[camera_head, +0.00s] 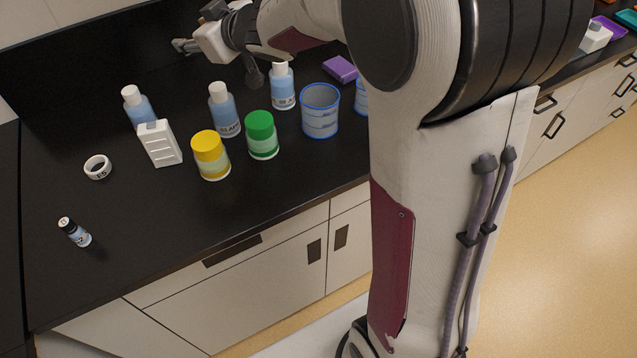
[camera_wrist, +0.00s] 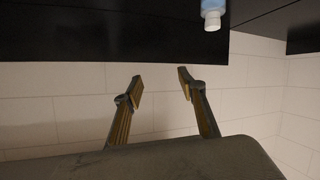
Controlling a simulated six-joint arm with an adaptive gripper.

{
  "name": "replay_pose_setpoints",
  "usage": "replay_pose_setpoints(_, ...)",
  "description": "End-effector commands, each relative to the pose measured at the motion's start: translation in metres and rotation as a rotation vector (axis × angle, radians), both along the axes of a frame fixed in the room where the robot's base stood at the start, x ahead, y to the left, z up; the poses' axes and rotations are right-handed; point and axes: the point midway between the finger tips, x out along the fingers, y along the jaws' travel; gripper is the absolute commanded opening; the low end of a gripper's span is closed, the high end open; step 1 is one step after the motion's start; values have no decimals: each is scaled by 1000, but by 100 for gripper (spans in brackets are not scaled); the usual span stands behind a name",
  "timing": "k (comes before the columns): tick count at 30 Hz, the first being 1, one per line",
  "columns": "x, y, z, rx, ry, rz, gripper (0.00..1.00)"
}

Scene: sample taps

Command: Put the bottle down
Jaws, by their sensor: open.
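Three white-capped bottles with blue contents stand upright on the black counter: a left bottle (camera_head: 146,111), a middle bottle (camera_head: 225,117) and a right bottle (camera_head: 283,91). A small vial with a black cap (camera_head: 75,233) is at the front left. My gripper (camera_head: 183,46) is at the back of the counter, behind the bottles and apart from them. In the wrist view my gripper (camera_wrist: 161,79) has its two fingers spread with nothing between them. A white-capped bottle (camera_wrist: 212,14) shows at the top edge there, clear of the fingers; I cannot tell which one.
A yellow-lidded jar (camera_head: 210,155), a green-lidded jar (camera_head: 262,135), a white box-like container (camera_head: 160,144) and a blue beaker (camera_head: 320,111) stand near the bottles. A white ring (camera_head: 97,167) lies left. The counter's front left is mostly bare.

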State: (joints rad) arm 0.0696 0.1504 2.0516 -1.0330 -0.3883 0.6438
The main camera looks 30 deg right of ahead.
Motion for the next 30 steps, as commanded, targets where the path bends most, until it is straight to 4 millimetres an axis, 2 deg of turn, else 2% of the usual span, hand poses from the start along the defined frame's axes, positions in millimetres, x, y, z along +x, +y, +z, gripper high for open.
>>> replay_pose_setpoints(1, -8, -8, 9, -11, -1, -38, 41)
replay_pose_setpoints(6, -37, -37, 24, -43, 19, -165, 41)
replay_pose_setpoints(13, -88, -69, 33, -68, 84, -312, 41)
replay_pose_setpoints(21, -162, -91, 26, -66, 203, -439, 41)
replay_pose_setpoints(30, -254, -91, 1, -35, 380, -504, 41)
